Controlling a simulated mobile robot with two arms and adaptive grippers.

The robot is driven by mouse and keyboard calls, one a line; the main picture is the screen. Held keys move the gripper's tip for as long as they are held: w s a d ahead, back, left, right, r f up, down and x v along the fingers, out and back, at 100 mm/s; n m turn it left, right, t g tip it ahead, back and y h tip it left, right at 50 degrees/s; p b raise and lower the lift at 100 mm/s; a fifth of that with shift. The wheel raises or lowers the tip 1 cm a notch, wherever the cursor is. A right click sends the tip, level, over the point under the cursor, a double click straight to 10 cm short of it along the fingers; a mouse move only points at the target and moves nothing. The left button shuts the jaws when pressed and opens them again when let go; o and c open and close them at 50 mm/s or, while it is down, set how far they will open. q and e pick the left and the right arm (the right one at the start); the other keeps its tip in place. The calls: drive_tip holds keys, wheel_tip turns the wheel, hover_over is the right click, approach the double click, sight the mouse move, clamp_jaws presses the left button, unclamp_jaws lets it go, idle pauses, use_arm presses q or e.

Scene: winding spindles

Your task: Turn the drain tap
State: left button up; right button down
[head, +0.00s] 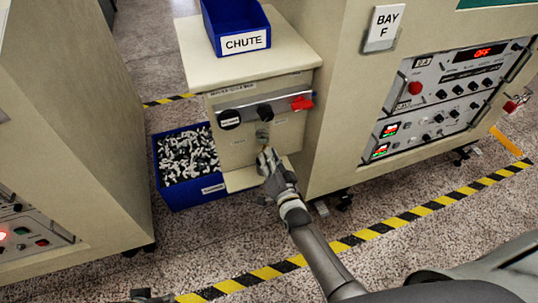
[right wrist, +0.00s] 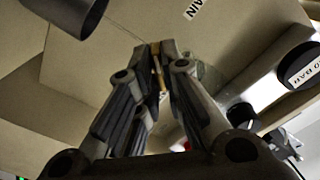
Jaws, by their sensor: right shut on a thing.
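The drain tap sits low on the front of the beige cabinet (head: 290,140), below a row of dark knobs. In the head view its grey fitting (head: 262,134) shows just above my right gripper (head: 265,156), which hides the handle. In the right wrist view, my right gripper (right wrist: 157,52) has its fingers closed around a thin brass-coloured piece (right wrist: 158,70), the tap's handle. Part of a label ending in "AIN" (right wrist: 195,8) shows upside down near it. My left gripper is not clearly seen.
A blue CHUTE bin (head: 238,28) stands on top. A blue crate (head: 190,198) of spindles stands at left on the floor. The Bay F cabinet (head: 345,120) is close at right. Striped tape (head: 350,240) crosses the floor.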

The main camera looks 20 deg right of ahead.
use_arm(q)
wheel_tip(320, 180, down, 8)
drive_tip(key=p, duration=0.2)
use_arm(e)
drive_tip(key=shift+n, duration=4.2)
use_arm(q)
drive_tip(key=shift+s+d+f, duration=0.1)
drive_tip(key=shift+f, duration=0.1)
use_arm(e)
drive_tip(key=shift+f, duration=0.1)
drive_tip(key=c, duration=1.6)
unclamp_jaws()
drive_tip(key=shift+o, duration=0.2)
use_arm(q)
drive_tip(key=shift+r, duration=0.1)
use_arm(e)
drive_tip(key=s, duration=1.2)
drive_tip(key=shift+d, duration=0.2)
